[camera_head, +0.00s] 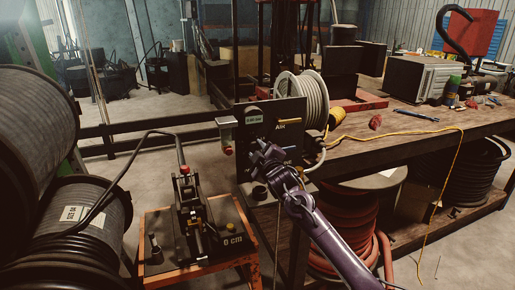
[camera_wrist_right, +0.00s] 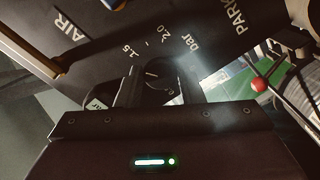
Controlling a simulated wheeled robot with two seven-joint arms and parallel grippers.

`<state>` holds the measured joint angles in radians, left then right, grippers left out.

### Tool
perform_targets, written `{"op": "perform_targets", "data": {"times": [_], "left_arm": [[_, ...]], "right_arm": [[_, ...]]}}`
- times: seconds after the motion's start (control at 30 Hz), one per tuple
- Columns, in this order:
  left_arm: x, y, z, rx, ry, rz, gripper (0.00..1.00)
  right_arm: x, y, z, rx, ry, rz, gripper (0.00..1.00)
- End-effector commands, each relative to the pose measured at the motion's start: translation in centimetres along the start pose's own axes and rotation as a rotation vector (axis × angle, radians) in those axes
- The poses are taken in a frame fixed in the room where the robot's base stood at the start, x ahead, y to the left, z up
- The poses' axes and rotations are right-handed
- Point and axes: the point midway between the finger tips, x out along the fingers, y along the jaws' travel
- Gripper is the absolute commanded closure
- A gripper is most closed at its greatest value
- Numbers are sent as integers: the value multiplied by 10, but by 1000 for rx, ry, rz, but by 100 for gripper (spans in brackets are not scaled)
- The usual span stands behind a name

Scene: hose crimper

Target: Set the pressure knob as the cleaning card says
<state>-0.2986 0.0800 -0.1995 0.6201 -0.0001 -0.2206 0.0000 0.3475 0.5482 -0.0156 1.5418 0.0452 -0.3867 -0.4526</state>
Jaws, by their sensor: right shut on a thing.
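The pressure knob (camera_wrist_right: 160,74) is a dark round knob on a dark panel (camera_wrist_right: 200,22), with the marks 1.5, 2.0 and bar beside it in the wrist view. My right gripper (camera_wrist_right: 160,88) is shut on the knob, one finger on either side of it. In the head view the right gripper (camera_head: 262,158) is at the front of the upright dark panel (camera_head: 292,108) marked AIR, and hides the knob there. I cannot make out a cleaning card. My left gripper is not in view.
A yellow handle (camera_head: 289,121) and a cable reel (camera_head: 302,96) are close to the gripper. The wooden bench (camera_head: 400,125) carries tools and a yellow cord. An orange stand (camera_head: 165,269) with a machine is at the lower left, beside large hose reels (camera_head: 35,125).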

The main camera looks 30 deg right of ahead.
Motion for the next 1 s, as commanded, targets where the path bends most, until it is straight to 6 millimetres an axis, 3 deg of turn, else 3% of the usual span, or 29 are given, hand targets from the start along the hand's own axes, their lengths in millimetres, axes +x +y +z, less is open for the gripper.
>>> {"op": "perform_targets", "data": {"times": [0.4, 0.9, 0.93, 1.0], "left_arm": [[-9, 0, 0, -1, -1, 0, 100], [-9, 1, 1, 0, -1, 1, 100], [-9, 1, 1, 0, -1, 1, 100], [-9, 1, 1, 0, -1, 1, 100]], "right_arm": [[0, -3, 1, 155, -3, -5, 89], [0, -3, 2, 169, -3, -5, 89], [0, -4, 2, 169, -4, -5, 62], [0, -3, 1, 169, -3, -5, 53]]}}
